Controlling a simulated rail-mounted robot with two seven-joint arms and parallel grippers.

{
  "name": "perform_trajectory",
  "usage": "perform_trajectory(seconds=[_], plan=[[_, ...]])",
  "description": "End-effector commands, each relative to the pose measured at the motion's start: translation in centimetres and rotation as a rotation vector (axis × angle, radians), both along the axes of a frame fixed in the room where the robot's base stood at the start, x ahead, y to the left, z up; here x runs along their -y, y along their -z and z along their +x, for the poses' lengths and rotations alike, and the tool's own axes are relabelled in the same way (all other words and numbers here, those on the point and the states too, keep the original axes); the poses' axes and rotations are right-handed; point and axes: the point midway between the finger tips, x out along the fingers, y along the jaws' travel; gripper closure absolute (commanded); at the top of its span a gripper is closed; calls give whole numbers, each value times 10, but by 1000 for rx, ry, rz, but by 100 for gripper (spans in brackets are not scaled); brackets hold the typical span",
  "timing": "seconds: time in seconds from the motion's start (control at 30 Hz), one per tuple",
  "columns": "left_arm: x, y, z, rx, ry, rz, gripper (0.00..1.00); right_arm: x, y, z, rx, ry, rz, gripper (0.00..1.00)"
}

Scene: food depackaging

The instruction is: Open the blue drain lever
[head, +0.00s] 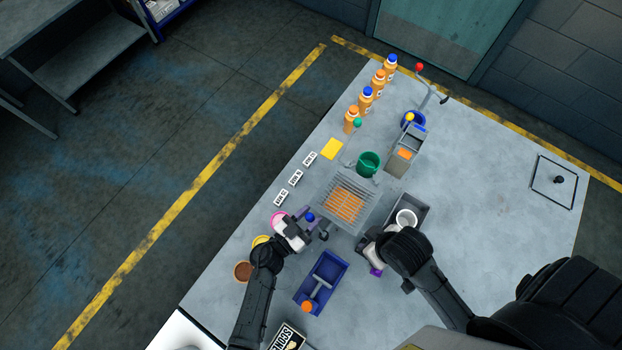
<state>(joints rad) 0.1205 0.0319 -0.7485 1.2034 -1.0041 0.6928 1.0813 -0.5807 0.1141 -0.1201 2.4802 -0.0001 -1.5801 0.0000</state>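The blue drain lever shows as a small blue knob (310,217) just below the front of a grey fryer-like basin with a wire basket (352,190). Orange-brown pieces lie in the basket. My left gripper (307,221) is at the blue knob, its fingers apparently spread on either side of it. I cannot tell whether they touch it. The lever's arm is mostly hidden. My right gripper (366,250) is over the table beside a grey tray (424,208) holding a white cup (406,218). Its fingers are largely hidden by its arm.
A blue bin (336,268) with a grey-handled tool stands in front. Pink, yellow and brown round containers line the left edge, partly behind my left arm. A green pot (369,163), several bottles and a grey machine (402,150) stand farther back. The table's right side is mostly clear.

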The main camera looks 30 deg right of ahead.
Motion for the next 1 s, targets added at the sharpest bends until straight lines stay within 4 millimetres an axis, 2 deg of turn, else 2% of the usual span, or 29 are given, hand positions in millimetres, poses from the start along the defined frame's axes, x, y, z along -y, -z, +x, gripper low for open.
perform_trajectory(seconds=[0.03,0.17,0.47,0.63,1.0], plan=[[0,-1,0,0,1,-1,56,0,0,0,0,0,0,57],[1,-1,0,0,2,-3,46,0,0,0,0,0,0,57],[-3,-1,-2,0,2,-3,46,2,0,0,0,-5,-7,57],[-25,1,-7,1,2,-2,46,3,2,0,0,-8,-12,57],[-95,5,-25,0,3,-2,46,2,11,0,0,-5,-8,57]])
